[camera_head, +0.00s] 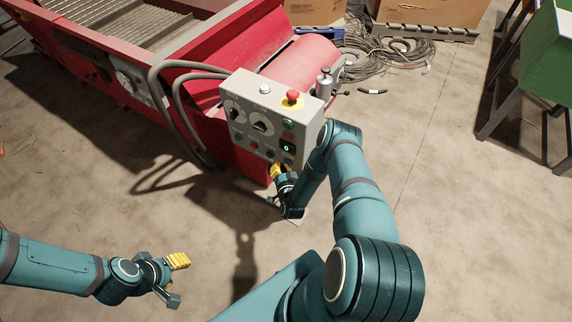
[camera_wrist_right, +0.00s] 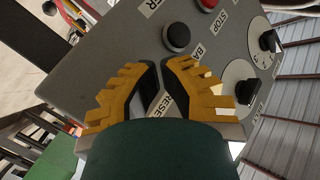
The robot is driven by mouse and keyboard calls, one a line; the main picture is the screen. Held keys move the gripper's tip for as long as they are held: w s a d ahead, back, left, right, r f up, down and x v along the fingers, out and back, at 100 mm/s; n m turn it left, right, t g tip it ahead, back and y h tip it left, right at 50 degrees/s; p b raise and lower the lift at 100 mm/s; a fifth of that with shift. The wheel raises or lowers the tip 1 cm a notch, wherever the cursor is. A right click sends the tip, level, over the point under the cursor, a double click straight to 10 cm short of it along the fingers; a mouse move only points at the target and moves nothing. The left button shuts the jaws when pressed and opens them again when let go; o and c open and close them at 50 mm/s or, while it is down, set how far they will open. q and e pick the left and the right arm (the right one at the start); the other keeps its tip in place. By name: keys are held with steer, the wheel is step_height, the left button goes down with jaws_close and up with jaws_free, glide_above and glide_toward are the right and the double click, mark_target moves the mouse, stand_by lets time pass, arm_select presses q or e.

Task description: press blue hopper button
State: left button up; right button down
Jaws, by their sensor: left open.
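The grey control box (camera_head: 250,108) with its buttons and knobs is mounted on the red machine. I cannot make out a blue button in either view; part of the panel's lower right is covered by my right gripper. My right gripper (camera_head: 281,170) is at the panel's lower edge. My left gripper (camera_head: 176,279) is open and empty above the floor, far from the box.
A red emergency button (camera_head: 292,96) and a white button (camera_head: 265,88) are on top of the box. Grey hoses (camera_head: 165,100) run down its left side. Coiled cables (camera_head: 395,50) lie behind. A green bin (camera_head: 545,60) stands at right. The floor in front is clear.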

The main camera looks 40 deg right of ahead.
steer(key=shift+s+a, duration=0.35)
steer(key=shift+a, duration=0.45)
steer(key=shift+a, duration=0.1)
steer(key=a, duration=0.1)
steer(key=s+a+p, duration=0.1)
steer(key=a, duration=0.1)
steer(key=s+a, duration=0.1)
steer(key=shift+a, duration=0.2)
stand_by(0.8)
